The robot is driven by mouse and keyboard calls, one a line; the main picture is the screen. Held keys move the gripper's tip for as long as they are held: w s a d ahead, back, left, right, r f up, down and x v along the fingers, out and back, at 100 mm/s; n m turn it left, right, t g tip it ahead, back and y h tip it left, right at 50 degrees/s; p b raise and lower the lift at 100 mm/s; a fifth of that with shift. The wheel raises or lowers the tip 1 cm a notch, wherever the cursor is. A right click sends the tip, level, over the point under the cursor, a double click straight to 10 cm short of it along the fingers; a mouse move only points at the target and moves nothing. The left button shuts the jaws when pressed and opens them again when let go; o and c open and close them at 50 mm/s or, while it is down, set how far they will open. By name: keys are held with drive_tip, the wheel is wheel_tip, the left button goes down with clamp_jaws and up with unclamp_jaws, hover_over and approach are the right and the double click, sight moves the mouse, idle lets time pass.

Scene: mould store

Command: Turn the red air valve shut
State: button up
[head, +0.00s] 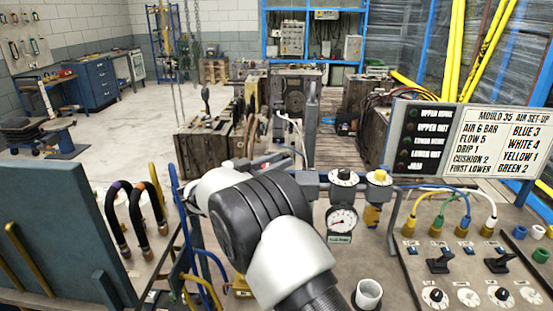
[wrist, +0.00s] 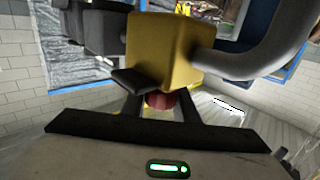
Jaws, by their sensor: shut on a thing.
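In the wrist view a small red part, the red air valve (wrist: 158,100), shows beneath a yellow block (wrist: 172,50). My gripper (wrist: 161,97) has its two dark fingers on either side of the red part and is shut on it. Most of the red part is hidden by the yellow block and a dark tab (wrist: 138,82) in front of it. A thick grey pipe (wrist: 255,62) runs from the block to the right. In the head view my arm hides the gripper and the red valve.
A pressure gauge (head: 342,219) hangs on an air line right of my arm. A control panel with knobs (head: 470,262) and a set-up board (head: 503,143) stand at the right. Black hoses (head: 130,215) and a grey-blue plate (head: 65,235) are at the left. Open floor lies behind.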

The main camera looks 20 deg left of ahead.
drive_tip(key=shift+d+r, duration=0.1)
drive_tip(key=shift+r, duration=0.05)
drive_tip(key=o, duration=1.1)
drive_tip(key=shift+w, duration=0.1)
drive_tip(key=shift+c, duration=0.2)
drive_tip(key=shift+s+a, duration=0.25)
drive_tip(key=shift+s, duration=0.05)
drive_tip(key=v, duration=1.6)
drive_tip(key=shift+s+a, duration=0.25)
drive_tip(key=shift+a, duration=0.1)
